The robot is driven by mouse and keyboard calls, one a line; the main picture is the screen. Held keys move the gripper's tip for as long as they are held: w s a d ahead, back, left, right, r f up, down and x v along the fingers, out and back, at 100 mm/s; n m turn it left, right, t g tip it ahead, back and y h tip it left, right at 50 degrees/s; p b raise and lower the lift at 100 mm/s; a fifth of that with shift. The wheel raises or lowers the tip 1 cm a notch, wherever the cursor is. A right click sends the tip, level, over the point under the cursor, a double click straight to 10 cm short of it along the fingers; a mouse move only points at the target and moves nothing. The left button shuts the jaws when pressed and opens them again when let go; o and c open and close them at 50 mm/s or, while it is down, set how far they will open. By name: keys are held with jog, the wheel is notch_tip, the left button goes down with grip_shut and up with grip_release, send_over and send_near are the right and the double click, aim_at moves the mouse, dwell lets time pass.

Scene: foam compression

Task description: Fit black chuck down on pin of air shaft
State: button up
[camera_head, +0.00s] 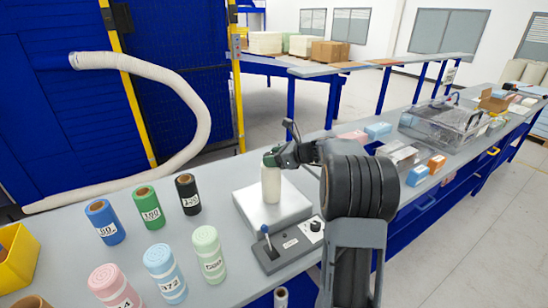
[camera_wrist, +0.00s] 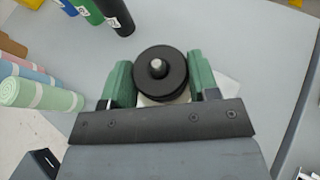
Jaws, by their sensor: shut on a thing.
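The black chuck (camera_wrist: 160,72) is a round, stepped disc in the wrist view. The silver tip of the pin (camera_wrist: 157,67) shows in its centre, with the chuck around it. How far down the chuck sits on the pin cannot be told. My gripper (camera_wrist: 160,82) has green fingers, one on each side of the chuck, and is shut on it. A pale upright roll (camera_head: 271,187) stands below my gripper (camera_head: 271,158) in the head view; the rest of the air shaft is hidden. In the head view the gripper hides the chuck.
The roll stands on a silver plate (camera_head: 285,213), with a grey control box with a lever (camera_head: 290,244) in front. Several labelled coloured rolls, such as the black one (camera_head: 187,194), stand to the left. A clear-covered machine (camera_head: 440,122) and small boxes are on the right.

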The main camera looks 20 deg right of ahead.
jog(key=shift+f, duration=0.15)
jog(key=o, duration=1)
jog(key=shift+o, duration=0.2)
jog(key=shift+s+d+r+p, duration=0.3)
jog(key=shift+r+p, duration=0.1)
jog(key=shift+r, duration=0.1)
jog(key=s+d+r+p, duration=0.3)
jog(key=s+r+p, duration=0.1)
jog(key=shift+s+d+r, duration=0.15)
jog(key=shift+d+r, duration=0.1)
jog(key=shift+r, duration=0.15)
dwell(0.5)
